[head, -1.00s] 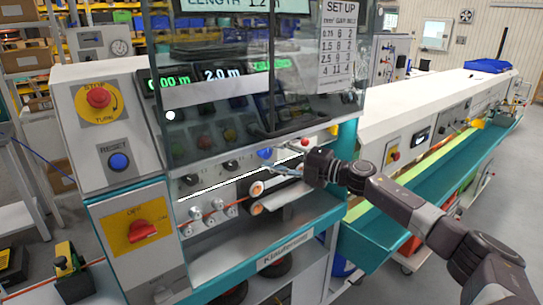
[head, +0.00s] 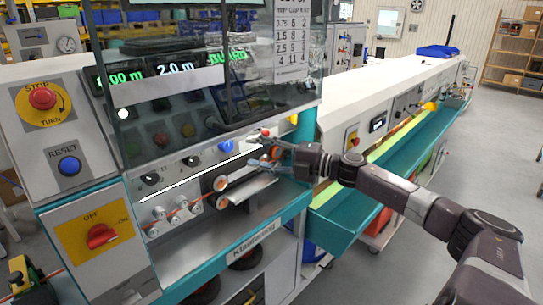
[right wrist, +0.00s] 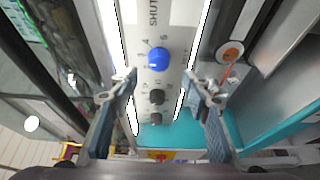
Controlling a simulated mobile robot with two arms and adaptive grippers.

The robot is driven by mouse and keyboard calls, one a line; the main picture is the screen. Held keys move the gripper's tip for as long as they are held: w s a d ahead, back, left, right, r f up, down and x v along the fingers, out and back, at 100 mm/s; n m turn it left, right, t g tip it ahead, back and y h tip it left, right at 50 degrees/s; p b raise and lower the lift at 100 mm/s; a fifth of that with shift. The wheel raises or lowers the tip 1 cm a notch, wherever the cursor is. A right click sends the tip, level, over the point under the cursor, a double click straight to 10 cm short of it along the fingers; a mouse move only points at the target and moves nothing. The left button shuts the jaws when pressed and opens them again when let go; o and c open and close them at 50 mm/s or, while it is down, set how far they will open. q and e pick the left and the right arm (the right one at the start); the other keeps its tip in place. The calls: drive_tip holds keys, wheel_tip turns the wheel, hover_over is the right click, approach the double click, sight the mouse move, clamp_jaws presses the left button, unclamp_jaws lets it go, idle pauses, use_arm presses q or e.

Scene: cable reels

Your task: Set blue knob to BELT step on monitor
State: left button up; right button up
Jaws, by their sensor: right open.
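The blue knob (head: 226,146) sits on the front panel of the machine, at the right end of a row with dark knobs. In the right wrist view the blue knob (right wrist: 158,58) has a printed number scale around it; its exact setting is too small to read. My right gripper (right wrist: 159,76) is open, its fingers on either side of the knob row and apart from the blue knob. In the head view my right gripper (head: 266,147) is just right of the knob. The monitor above is mostly cut off by the top edge. My left gripper is not in view.
A clear guard (head: 165,130) hangs above the knob row. A SET UP sheet (head: 292,45) with a number table is on it. Orange-tipped rollers (head: 221,183) sit below the knobs. A red stop button (head: 42,99) and blue RESET button (head: 69,165) are at left.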

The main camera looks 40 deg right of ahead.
drive_tip(key=shift+v, duration=2.15)
drive_tip(key=shift+s, duration=0.1)
